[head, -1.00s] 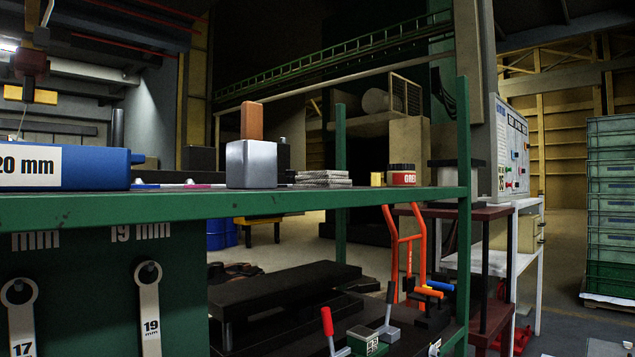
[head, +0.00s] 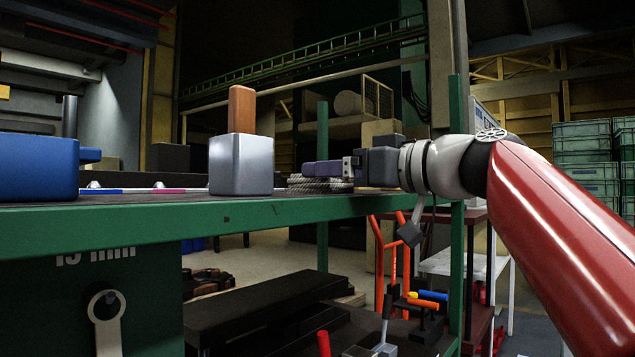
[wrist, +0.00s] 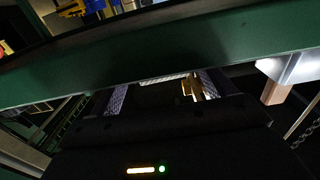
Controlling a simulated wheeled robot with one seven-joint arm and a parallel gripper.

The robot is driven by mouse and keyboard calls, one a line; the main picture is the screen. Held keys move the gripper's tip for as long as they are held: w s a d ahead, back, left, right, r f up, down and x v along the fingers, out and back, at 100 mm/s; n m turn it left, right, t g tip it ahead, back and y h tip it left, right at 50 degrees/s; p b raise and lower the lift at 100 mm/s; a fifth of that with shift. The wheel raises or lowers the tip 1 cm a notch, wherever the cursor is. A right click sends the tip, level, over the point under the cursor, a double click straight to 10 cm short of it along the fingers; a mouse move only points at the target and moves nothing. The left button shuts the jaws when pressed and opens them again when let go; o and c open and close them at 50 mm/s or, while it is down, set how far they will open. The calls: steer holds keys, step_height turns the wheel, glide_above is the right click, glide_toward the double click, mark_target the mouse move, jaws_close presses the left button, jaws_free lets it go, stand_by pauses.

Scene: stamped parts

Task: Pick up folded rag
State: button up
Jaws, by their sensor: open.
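The folded rag (head: 322,186) is a flat, grey, woven-looking stack on the green shelf, right of the metal block. In the head view my gripper (head: 316,169) comes in from the right with its fingers pointing left. Its purple-grey finger overlaps the upper part of the rag and hides some of it. In the wrist view the two fingers (wrist: 162,92) stand apart with a gap between them, so my gripper is open. I cannot clearly make out the rag in that dark view, nor whether a finger touches it.
The silver metal block (head: 240,165) with a brown block (head: 242,109) on top stands just left of the fingers. A blue case (head: 38,168) lies at far left. The green shelf edge (head: 230,217) runs along the front. A green post (head: 456,150) stands near my arm.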

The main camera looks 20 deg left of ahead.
steer(key=shift+p+x, duration=0.35)
steer(key=shift+x, duration=1.65)
steer(key=shift+f, duration=0.2)
steer(key=c, duration=1)
steer(key=shift+o, duration=0.2)
steer(key=shift+s, duration=0.1)
